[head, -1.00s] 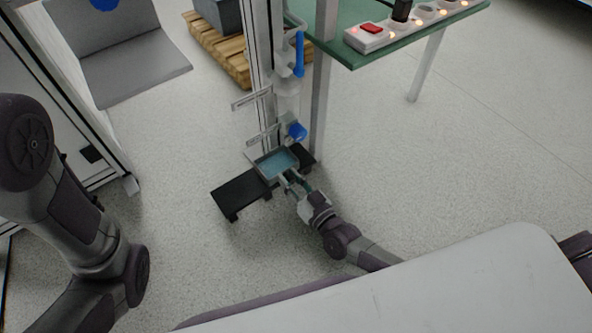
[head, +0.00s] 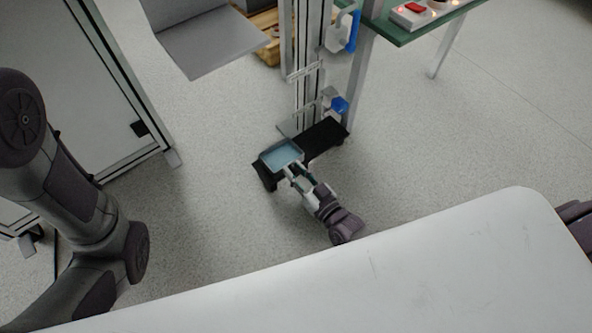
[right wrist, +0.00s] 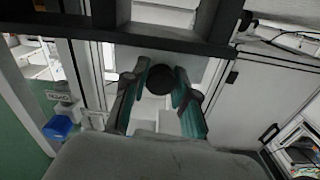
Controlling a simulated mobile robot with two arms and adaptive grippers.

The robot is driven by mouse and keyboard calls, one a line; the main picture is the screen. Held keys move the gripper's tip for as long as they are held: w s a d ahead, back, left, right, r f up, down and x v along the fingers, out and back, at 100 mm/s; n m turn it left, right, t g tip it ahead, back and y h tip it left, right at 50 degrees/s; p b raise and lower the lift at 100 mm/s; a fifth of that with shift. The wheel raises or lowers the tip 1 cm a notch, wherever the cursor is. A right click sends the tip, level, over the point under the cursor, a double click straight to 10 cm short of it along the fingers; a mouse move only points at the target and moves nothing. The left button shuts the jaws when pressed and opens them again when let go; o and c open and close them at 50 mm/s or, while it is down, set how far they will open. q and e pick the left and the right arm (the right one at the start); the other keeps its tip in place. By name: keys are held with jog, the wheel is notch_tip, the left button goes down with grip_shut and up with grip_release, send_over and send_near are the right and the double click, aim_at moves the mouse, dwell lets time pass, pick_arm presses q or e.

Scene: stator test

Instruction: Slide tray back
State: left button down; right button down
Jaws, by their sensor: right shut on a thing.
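The small tray (head: 281,156) is shallow with a light blue inside and pale rim. In the head view it sits on the left end of a low black platform (head: 322,137). My right gripper (head: 294,173) is shut on the tray's near side. In the right wrist view, my right gripper's fingers (right wrist: 160,95) flank a dark round part (right wrist: 160,79); the exact contact is hard to make out. My left arm shows at the left of the head view, but its gripper is out of view.
An upright metal frame (head: 309,75) with a blue-tipped device (head: 339,104) stands behind the platform. A green table (head: 400,35) with a power strip (head: 412,14) is at the upper right.

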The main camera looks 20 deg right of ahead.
jog(key=c, duration=0.9)
grip_release()
jog(key=shift+s+a, duration=0.1)
jog(key=shift+a, duration=0.15)
jog(key=shift+s+d, duration=0.1)
jog(key=shift+s, duration=0.15)
jog(key=v, duration=0.7)
